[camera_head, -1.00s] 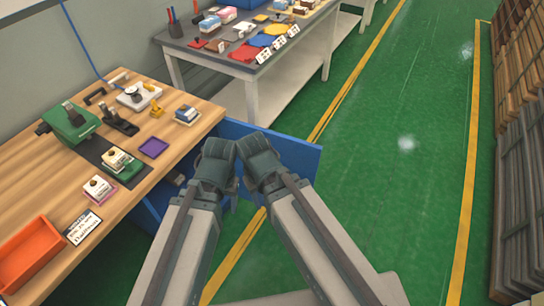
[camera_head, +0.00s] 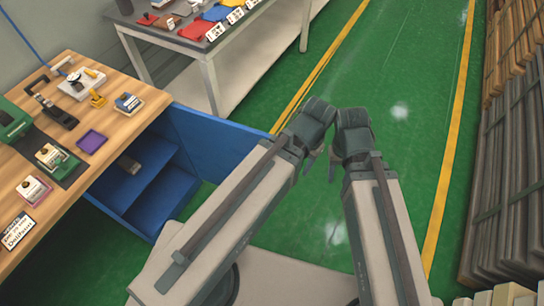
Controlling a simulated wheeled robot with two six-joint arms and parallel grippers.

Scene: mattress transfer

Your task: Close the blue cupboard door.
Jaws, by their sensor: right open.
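The blue cupboard (camera_head: 152,203) sits under the wooden workbench, and its inside with a shelf shows. Its blue door (camera_head: 208,138) stands open, reaching out to the right from the bench's corner. My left gripper (camera_head: 311,128) is just right of the door's outer edge in the picture; my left forearm covers part of the door's right side. I cannot tell whether it touches the door, or whether its jaws are open. My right gripper (camera_head: 350,138) is beside the left one, farther right over the green floor, open with nothing seen in it.
The wooden workbench (camera_head: 127,127) at left holds tools, a purple tray (camera_head: 91,142) and small items. A grey table (camera_head: 245,72) stands behind. Stacked slats (camera_head: 505,170) line the right. Green floor between is clear.

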